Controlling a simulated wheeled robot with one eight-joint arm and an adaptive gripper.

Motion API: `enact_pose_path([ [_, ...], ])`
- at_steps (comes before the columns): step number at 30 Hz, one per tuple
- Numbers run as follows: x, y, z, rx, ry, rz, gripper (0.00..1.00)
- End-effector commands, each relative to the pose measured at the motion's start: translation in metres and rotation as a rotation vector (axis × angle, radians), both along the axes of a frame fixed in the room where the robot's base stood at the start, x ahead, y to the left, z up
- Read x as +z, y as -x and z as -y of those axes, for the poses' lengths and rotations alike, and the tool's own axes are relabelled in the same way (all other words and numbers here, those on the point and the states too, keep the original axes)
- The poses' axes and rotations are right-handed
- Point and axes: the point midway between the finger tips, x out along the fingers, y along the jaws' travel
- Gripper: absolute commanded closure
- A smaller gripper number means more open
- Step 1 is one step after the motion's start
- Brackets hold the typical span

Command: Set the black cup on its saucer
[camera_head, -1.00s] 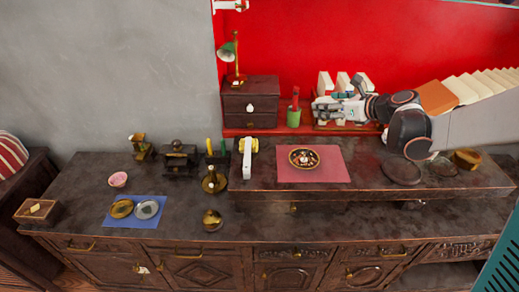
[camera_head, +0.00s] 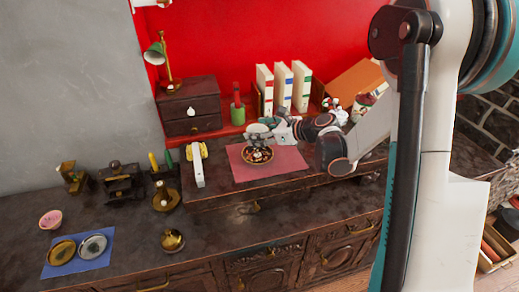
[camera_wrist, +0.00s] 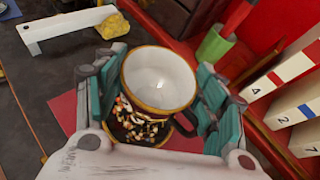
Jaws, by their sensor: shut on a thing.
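The black cup (camera_wrist: 158,80) has a white inside, a gold rim and a dark handle at its lower right in the wrist view. My gripper (camera_head: 261,137) is shut on it, with green finger pads on both sides; the gripper also shows in the wrist view (camera_wrist: 155,95). The dark, gold-patterned saucer (camera_head: 258,158) lies on the red mat (camera_head: 290,163). In the head view, my gripper is over the saucer, and its fingers mostly hide the cup. I cannot tell whether the cup touches the saucer.
A white stand (camera_head: 197,164) with a yellow thing is left of the mat. A green holder (camera_head: 238,115), a small drawer chest (camera_head: 188,106) and several white books (camera_head: 283,87) stand behind. A blue mat (camera_head: 78,254) with two metal dishes lies far left.

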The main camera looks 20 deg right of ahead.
Motion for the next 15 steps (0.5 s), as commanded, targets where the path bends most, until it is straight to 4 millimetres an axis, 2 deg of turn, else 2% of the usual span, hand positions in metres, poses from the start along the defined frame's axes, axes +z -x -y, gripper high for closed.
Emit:
enact_pose_path([
  [1,-0.007,0.0,0.0,0.0,0.0,0.0,0.62],
  [8,-0.02,0.0,0.0,0.0,0.0,0.0,0.62],
  [15,-0.053,0.0,0.0,0.0,0.0,0.0,0.62],
])
